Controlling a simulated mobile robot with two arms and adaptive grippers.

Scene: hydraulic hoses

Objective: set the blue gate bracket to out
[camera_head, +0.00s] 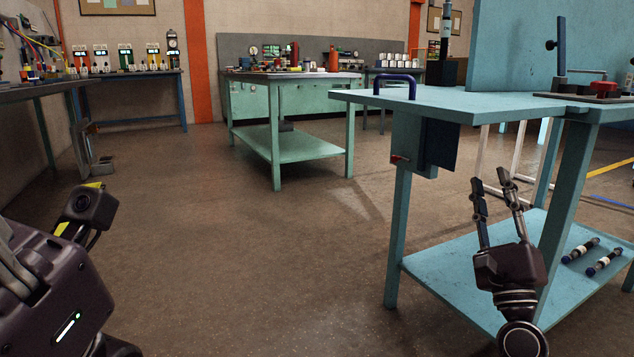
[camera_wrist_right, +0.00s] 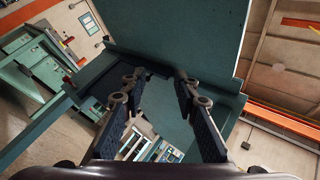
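A dark blue U-shaped bracket (camera_head: 394,84) stands on the front left corner of the teal table in the head view. A dark blue plate (camera_head: 440,144) hangs below that table edge beside a teal box. I cannot tell for sure which blue part is the gate bracket. My right gripper (camera_head: 490,179) is below the tabletop, right of the plate, fingers up, apart and empty. In the right wrist view its fingers (camera_wrist_right: 158,88) are spread under the teal table, with nothing between them. Part of my left arm shows at lower left; its fingers do not show.
The teal table (camera_head: 480,101) has a lower shelf (camera_head: 460,280) holding two dark cylinders (camera_head: 592,256). A dark blue upright lever (camera_head: 561,50) and a red part (camera_head: 605,87) are on its top. Another green workbench (camera_head: 285,145) stands behind.

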